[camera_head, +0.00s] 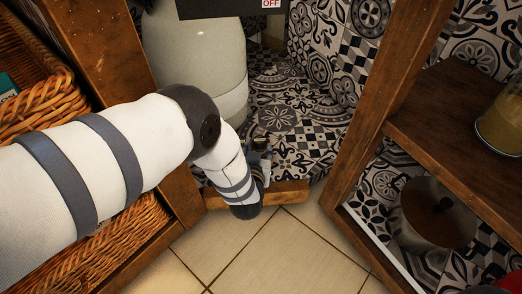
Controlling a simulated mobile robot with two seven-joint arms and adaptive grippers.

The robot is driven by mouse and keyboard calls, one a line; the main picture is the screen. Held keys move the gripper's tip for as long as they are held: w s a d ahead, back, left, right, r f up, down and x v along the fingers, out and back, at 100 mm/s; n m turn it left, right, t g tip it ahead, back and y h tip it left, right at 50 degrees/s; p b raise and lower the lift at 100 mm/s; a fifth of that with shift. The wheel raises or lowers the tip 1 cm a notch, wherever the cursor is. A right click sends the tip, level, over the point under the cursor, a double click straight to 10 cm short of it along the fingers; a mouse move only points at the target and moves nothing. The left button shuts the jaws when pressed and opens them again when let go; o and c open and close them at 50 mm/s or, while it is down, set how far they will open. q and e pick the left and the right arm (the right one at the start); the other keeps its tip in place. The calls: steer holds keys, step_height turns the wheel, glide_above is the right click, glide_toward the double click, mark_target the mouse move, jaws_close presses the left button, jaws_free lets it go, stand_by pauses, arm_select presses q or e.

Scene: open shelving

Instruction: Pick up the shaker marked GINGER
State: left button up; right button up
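I see no shaker with a readable GINGER label in the head view. My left arm comes in from the left, and its wrist hangs in front of the opening between the two shelf units. My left gripper (259,157) is small, dark and partly hidden behind the wrist, over the patterned tiles. I cannot see whether its fingers are open or shut, or whether they hold anything. My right gripper does not show.
A large pale cylindrical container (195,45) stands behind my arm. Wicker baskets (45,105) fill the left unit. A jar with yellowish contents (500,125) stands on the right wooden shelf (440,105). A lidded pot (430,215) sits below. A low wooden board (285,193) crosses the opening.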

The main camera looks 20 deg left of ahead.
mark_target(260, 141)
arm_select(q)
steer(key=b+x, duration=0.2)
steer(key=x, duration=0.1)
steer(key=shift+w+a+f, duration=0.1)
steer(key=shift+w+f, duration=0.05)
steer(key=shift+f, duration=0.25)
steer(key=shift+w+a, duration=0.1)
steer(key=shift+w, duration=0.25)
steer(key=shift+r, duration=0.1)
steer(key=c, duration=0.8)
